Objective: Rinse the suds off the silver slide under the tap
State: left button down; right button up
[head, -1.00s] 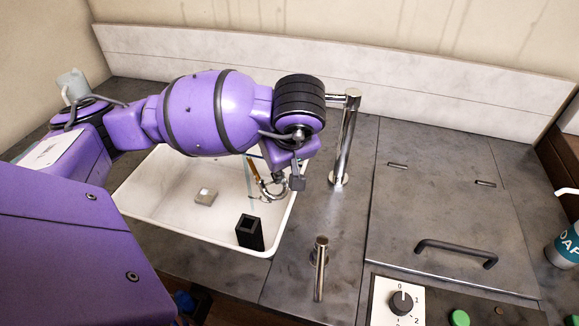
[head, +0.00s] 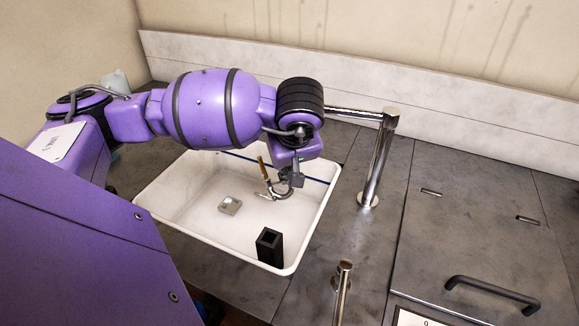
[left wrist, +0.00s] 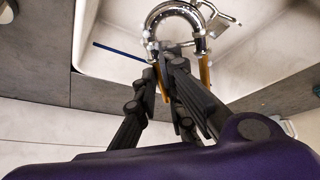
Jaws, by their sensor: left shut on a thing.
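The silver slide (head: 281,192) is a shiny U-shaped tube with brass-coloured legs. It hangs over the white sink basin, and its bend also shows at the top of the left wrist view (left wrist: 176,12). My left gripper (head: 294,183) is shut on it; its dark fingers (left wrist: 168,55) meet around the slide. I see no clear water stream. My right gripper is not in view.
The white sink (head: 150,200) has a raised rim. A chrome lever (head: 343,283) stands before the tap. A handled lid (head: 490,289) lies at right.

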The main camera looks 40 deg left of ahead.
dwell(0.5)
pick_arm(q)
jog(key=shift+w, duration=0.15)
jog(key=shift+w+d+r+b, duration=0.1)
jog(key=shift+w+d+b, duration=0.05)
jog(key=shift+w+b, duration=0.2)
jog(key=shift+r, duration=0.1)
jog(key=shift+s, duration=0.25)
jog(key=shift+s+a, duration=0.2)
jog(key=shift+w+d+f, duration=0.1)
jog(key=shift+f, duration=0.1)
